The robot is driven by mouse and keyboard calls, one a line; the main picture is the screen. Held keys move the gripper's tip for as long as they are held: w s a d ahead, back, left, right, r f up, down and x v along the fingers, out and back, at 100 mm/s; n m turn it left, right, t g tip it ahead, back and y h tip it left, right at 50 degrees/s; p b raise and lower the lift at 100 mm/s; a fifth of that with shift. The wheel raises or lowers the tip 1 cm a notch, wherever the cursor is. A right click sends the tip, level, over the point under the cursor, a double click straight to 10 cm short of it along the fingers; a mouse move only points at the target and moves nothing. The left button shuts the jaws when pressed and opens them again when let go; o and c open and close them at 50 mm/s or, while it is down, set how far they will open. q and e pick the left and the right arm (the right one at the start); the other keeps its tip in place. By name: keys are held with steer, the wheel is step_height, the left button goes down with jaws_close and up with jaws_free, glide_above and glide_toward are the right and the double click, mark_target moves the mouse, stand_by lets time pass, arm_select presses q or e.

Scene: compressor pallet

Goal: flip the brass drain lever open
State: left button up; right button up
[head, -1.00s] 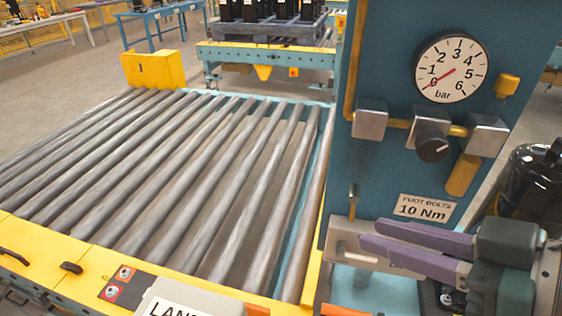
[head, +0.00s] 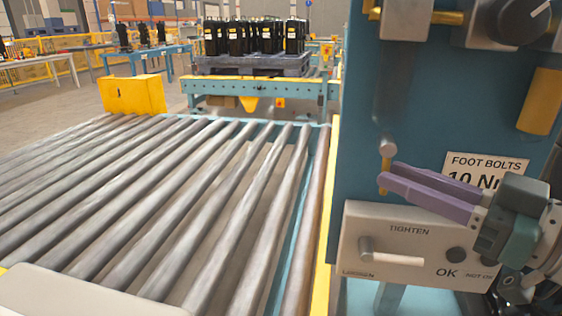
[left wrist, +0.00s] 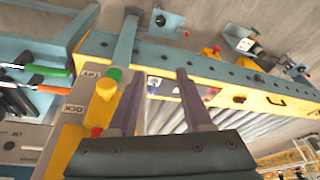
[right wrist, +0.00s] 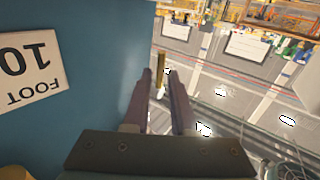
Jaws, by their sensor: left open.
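The brass drain lever (head: 386,163) hangs upright below a round pivot on the blue panel (head: 420,110). My right gripper (head: 388,174) reaches in from the right, its purple fingertips level with the lever. In the right wrist view, the lever (right wrist: 160,68) shows between the tips of the part-open fingers (right wrist: 160,78), with a narrow gap seen on each side. I cannot tell whether a finger touches it. My left gripper (left wrist: 155,90) is open and empty in its wrist view, and out of the head view.
A grey control box (head: 400,225) with a handle and OK buttons sits just below the right gripper. The FOOT BOLTS label (head: 485,170) is behind the fingers. A roller conveyor (head: 190,200) fills the left. A pallet of black compressors (head: 255,62) stands at the back.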

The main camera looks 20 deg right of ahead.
steer(key=b+x, duration=0.1)
steer(key=x, duration=0.5)
jaws_close()
stand_by(0.4)
